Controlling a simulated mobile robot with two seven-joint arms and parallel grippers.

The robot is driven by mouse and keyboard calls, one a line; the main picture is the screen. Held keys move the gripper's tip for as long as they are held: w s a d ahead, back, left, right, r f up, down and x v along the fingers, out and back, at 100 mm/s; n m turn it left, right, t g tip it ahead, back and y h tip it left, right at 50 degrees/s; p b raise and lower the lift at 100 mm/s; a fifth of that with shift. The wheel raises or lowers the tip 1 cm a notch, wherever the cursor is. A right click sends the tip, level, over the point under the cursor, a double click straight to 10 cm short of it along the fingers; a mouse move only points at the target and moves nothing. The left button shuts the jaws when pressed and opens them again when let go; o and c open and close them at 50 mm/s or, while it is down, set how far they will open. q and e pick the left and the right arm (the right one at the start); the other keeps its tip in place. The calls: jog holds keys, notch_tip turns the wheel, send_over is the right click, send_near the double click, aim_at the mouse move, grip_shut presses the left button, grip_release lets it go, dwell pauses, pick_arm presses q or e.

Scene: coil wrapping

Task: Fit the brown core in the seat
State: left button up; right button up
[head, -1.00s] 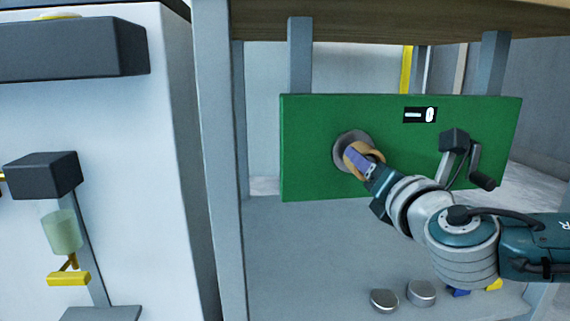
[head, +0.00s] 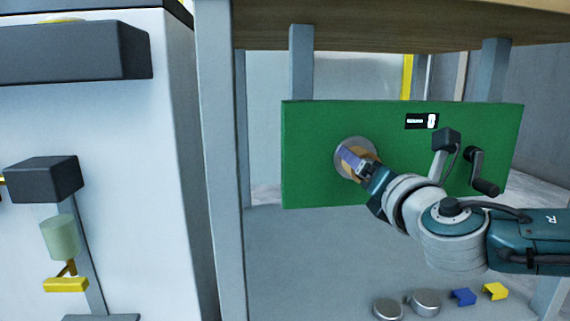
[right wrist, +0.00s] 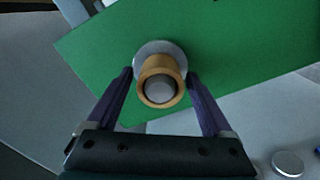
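The brown core (right wrist: 150,67) is a short ring at the round grey seat (right wrist: 143,50) on the green panel (head: 310,130). In the right wrist view a grey round peg end (right wrist: 159,90) shows inside the core's opening, so the core sits around it. In the head view the core (head: 369,153) is partly hidden by a purple finger, in front of the seat (head: 343,150). My right gripper (right wrist: 160,75) has one finger on each side of the core, with narrow gaps showing; it looks open. My left gripper is not in view.
A black crank (head: 484,185) and a grey arm with a dark block (head: 446,139) are on the panel's right. Two grey discs (head: 425,302), a blue piece (head: 463,296) and a yellow piece (head: 495,291) lie below. A white cabinet (head: 130,190) stands left.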

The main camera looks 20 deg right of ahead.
jog(key=shift+o, duration=0.4)
jog(key=shift+s, duration=0.1)
jog(key=shift+s+a+p, duration=0.1)
jog(key=shift+s+p, duration=0.2)
jog(key=shift+p, duration=0.1)
jog(key=p+v, duration=0.4)
jog(key=v, duration=0.5)
